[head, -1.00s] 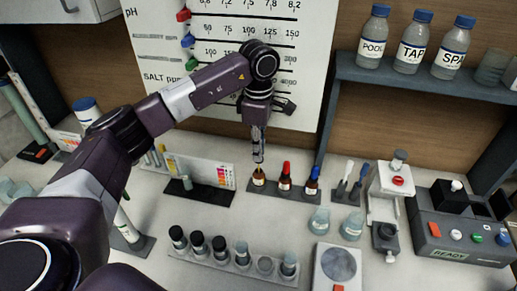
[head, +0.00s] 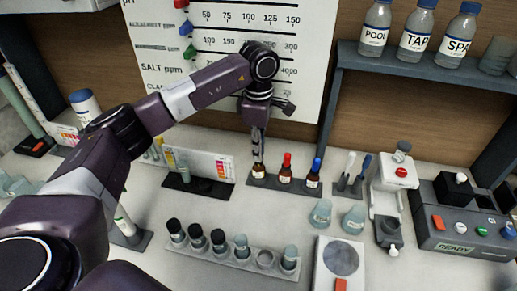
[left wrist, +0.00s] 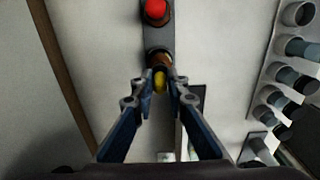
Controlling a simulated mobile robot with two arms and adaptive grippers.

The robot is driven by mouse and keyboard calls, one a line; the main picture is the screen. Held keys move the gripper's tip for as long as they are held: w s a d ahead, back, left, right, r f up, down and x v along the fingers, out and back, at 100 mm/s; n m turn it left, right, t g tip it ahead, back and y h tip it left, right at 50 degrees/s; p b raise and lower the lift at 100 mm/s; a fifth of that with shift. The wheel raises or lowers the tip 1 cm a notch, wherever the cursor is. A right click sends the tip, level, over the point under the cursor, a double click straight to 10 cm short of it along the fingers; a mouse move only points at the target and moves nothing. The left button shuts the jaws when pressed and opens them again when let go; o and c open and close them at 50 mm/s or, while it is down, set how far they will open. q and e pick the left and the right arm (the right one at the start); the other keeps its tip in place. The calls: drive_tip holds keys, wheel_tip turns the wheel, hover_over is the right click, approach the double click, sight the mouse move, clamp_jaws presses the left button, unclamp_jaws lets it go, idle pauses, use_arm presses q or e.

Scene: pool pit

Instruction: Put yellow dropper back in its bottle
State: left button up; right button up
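The yellow dropper (left wrist: 159,82) shows as a yellow bulb between the fingertips of my left gripper (left wrist: 160,79) in the left wrist view. The fingers are close together around it. Its brown bottle (left wrist: 158,58) lies right beyond the tips. In the head view my left gripper (head: 257,157) points down directly over this bottle (head: 258,171), at the left end of a dark rack. The dropper's lower part is hidden, so how far it is inside the bottle cannot be told. My right gripper is in neither view.
A red-topped bottle (head: 285,170) and a blue-topped bottle (head: 313,177) stand close by in the same rack (head: 270,184). A colour chart (head: 205,163) stands to the left. A vial rack (head: 232,258) stands in front, with clear counter between.

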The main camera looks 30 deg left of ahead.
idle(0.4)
use_arm(q)
drive_tip(key=shift+f+b, duration=0.45)
drive_tip(key=shift+f, duration=0.15)
idle(0.3)
drive_tip(key=o, duration=0.7)
drive_tip(key=shift+r, duration=0.15)
drive_tip(key=shift+r+p, duration=2.15)
drive_tip(key=shift+r, duration=1.2)
